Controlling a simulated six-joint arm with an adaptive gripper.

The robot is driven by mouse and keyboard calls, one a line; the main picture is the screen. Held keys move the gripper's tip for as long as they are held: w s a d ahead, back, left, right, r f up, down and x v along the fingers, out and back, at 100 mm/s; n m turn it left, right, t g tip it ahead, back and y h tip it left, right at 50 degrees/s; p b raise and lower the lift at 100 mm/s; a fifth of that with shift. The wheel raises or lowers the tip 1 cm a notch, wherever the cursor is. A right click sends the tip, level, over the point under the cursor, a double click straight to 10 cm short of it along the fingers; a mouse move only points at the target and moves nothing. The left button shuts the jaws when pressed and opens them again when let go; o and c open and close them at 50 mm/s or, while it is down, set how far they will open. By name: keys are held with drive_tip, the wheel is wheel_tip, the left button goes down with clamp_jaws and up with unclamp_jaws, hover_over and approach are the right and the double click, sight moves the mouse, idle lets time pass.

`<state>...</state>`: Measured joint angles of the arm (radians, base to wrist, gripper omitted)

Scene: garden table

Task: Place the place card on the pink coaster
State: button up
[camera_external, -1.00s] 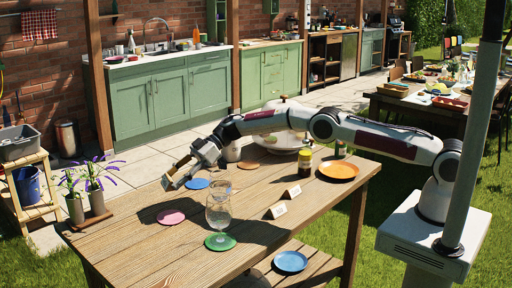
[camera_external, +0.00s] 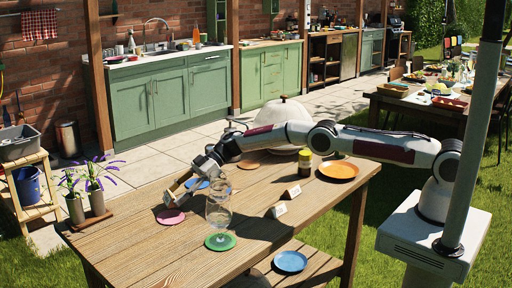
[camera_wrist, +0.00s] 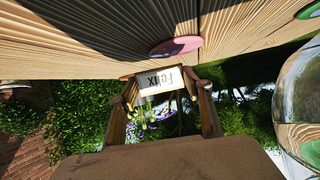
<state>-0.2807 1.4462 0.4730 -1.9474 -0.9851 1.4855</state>
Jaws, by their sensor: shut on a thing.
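My gripper (camera_external: 173,196) is shut on a small wooden place card (camera_wrist: 158,81) with a white label reading "Felix", which appears upside down in the wrist view. The card is held between the two fingertips, clear of the table. The pink coaster (camera_external: 171,217) lies flat near the left end of the table, just below my gripper in the external view. It also shows in the wrist view (camera_wrist: 172,47), beyond the card and partly in shadow. In the external view the held card is too small to make out clearly.
A clear glass (camera_external: 218,212) stands near the green coaster (camera_external: 220,242), close to the right of my gripper. A blue coaster (camera_external: 197,184) lies behind it. Two other place cards (camera_external: 292,193) (camera_external: 277,210), a jar (camera_external: 305,160) and an orange plate (camera_external: 338,170) are further right.

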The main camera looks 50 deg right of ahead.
drive_tip(key=shift+f, duration=1.35)
drive_tip(key=shift+f, duration=0.1)
drive_tip(key=o, duration=1)
drive_tip(key=shift+d+r, duration=0.2)
drive_tip(key=shift+r, duration=0.05)
drive_tip(key=shift+d+r, duration=0.25)
drive_tip(key=shift+d, duration=0.15)
drive_tip(key=shift+v, duration=5.3)
drive_tip(key=shift+s+f, duration=0.1)
